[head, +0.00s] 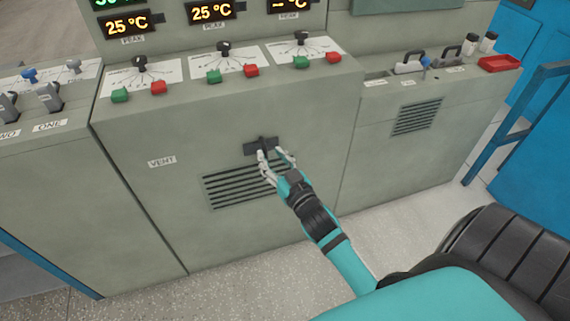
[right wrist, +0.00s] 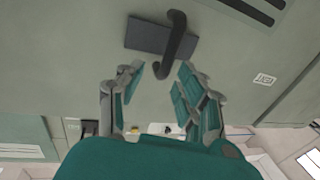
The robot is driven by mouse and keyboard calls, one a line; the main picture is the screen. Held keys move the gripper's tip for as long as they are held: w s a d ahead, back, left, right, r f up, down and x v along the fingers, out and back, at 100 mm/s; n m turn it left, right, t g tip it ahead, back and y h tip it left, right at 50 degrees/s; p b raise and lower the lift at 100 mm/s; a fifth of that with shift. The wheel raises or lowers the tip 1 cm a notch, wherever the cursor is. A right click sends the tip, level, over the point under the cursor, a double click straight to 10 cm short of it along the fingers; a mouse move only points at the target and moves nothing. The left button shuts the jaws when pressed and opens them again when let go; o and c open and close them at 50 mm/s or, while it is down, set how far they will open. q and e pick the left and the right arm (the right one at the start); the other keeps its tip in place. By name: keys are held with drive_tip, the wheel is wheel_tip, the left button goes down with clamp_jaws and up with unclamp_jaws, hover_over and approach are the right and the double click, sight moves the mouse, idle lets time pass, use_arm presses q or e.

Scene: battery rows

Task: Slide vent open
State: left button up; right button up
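The vent is a set of dark horizontal slots (head: 240,186) in the front of a grey-green cabinet, with a "VENT" label (head: 162,162) to its left. Above the slots is a dark plate with a black handle (head: 262,143). In the right wrist view the handle (right wrist: 177,42) stands out from its dark plate (right wrist: 146,36). My right gripper (head: 273,156) is at the handle, and its fingers are apart. In the right wrist view the gripper (right wrist: 168,70) has the handle's near end about between its fingertips; contact cannot be told. My left gripper is not in view.
Above, the sloped panel carries black knobs, green buttons (head: 120,95) and red buttons (head: 334,57). A second slotted grille (head: 417,117) is on the cabinet to the right. A red tray (head: 499,64) sits on its top. The floor in front is clear.

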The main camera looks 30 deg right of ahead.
drive_tip(key=s, duration=0.9)
drive_tip(key=shift+a, duration=0.3)
drive_tip(key=shift+w, duration=0.1)
drive_tip(key=s+a+f+n+g, duration=0.15)
drive_tip(key=s+f+g, duration=0.25)
drive_tip(key=f, duration=0.6)
drive_tip(key=s+a+f+g+y, duration=0.1)
drive_tip(key=s+a+f+g, duration=0.25)
drive_tip(key=f, duration=0.55)
drive_tip(key=s+a+f+n+g, duration=0.1)
drive_tip(key=s+f+g, duration=0.3)
drive_tip(key=f, duration=0.6)
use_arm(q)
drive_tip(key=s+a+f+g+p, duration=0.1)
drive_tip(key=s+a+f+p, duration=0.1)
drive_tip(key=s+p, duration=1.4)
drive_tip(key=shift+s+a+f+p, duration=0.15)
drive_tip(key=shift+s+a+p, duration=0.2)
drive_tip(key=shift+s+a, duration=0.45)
use_arm(e)
drive_tip(key=s+f+g, duration=0.2)
drive_tip(key=s+f, duration=0.1)
drive_tip(key=s, duration=0.9)
drive_tip(key=s+d+f+g, duration=0.1)
drive_tip(key=s+f+g, duration=0.2)
drive_tip(key=s, duration=0.9)
drive_tip(key=shift+f+n+y, duration=0.3)
drive_tip(key=shift+f+n, duration=0.05)
drive_tip(key=shift+n, duration=0.1)
